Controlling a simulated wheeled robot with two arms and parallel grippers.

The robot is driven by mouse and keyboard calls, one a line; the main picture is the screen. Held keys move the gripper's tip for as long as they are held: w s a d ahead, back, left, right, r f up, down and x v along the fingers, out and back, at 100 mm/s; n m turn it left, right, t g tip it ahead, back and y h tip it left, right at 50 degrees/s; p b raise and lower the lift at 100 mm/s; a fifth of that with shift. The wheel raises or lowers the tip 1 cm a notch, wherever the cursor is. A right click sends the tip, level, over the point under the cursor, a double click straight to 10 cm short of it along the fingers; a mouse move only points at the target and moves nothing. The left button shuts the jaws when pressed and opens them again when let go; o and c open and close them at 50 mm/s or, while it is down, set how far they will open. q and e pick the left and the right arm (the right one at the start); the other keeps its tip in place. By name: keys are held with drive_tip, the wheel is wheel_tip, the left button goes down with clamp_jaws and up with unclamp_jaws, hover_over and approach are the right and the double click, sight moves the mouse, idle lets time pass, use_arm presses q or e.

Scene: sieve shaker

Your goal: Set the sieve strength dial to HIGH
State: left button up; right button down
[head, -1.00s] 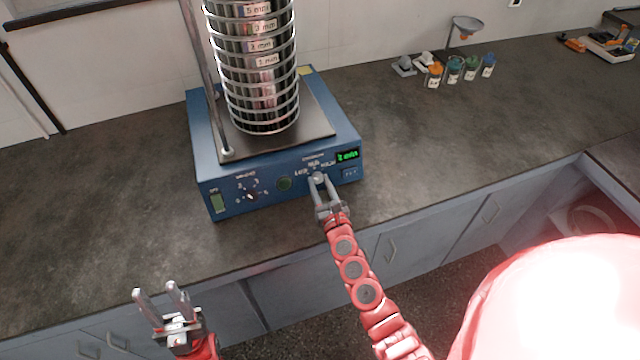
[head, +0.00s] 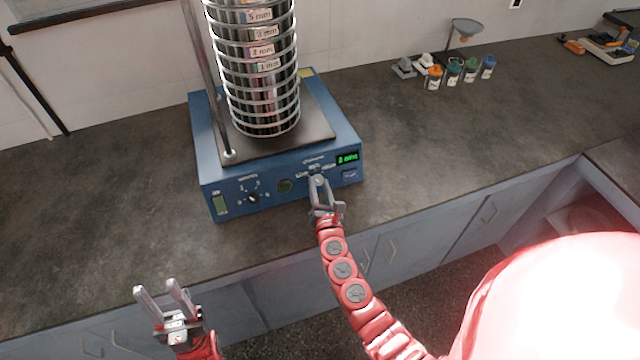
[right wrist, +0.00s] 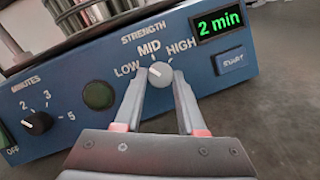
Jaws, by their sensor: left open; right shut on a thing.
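The blue sieve shaker (head: 232,180) stands on the counter, its front panel facing me. Its grey strength dial (right wrist: 160,74) sits under the printed labels LOW, MID and HIGH in the right wrist view; which label its mark points to is hard to tell. My right gripper (right wrist: 160,80) is shut on the dial, one finger on each side. In the head view the right gripper (head: 318,186) hides part of the dial. My left gripper (head: 157,288) is open and empty, low in front of the counter edge, away from the shaker.
Left of the dial are a round green button (right wrist: 98,95) and the black minutes dial (right wrist: 38,122). To its right are the display (right wrist: 218,23), reading 2 min, and a start button (right wrist: 231,60). A sieve stack (head: 262,75) stands on the shaker. Jars (head: 454,72) stand farther right.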

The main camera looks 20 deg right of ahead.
drive_tip(key=m, duration=0.2)
drive_tip(key=m+g+h+p, duration=0.1)
drive_tip(key=m, duration=0.3)
drive_tip(key=shift+a+r+m+g+h, duration=0.2)
drive_tip(key=shift+r+m+g+h, duration=0.1)
drive_tip(key=shift+h, duration=0.1)
drive_tip(key=m, duration=0.2)
drive_tip(key=m+g+p, duration=0.1)
drive_tip(key=m, duration=0.1)
drive_tip(key=shift+w+m+g+h, duration=0.1)
drive_tip(key=shift+m+g+h, duration=0.2)
drive_tip(key=m, duration=0.1)
drive_tip(key=m+g, duration=0.1)
drive_tip(key=m, duration=0.2)
drive_tip(key=shift+w+r+g+p, duration=0.1)
drive_tip(key=shift+r+g+p, duration=0.15)
drive_tip(key=shift+g+p, duration=0.1)
drive_tip(key=m+g+y, duration=0.1)
drive_tip(key=m, duration=0.3)
drive_tip(key=shift+d, duration=0.1)
drive_tip(key=shift+m, duration=0.4)
drive_tip(key=c, duration=0.5)
unclamp_jaws()
drive_tip(key=shift+b, duration=0.3)
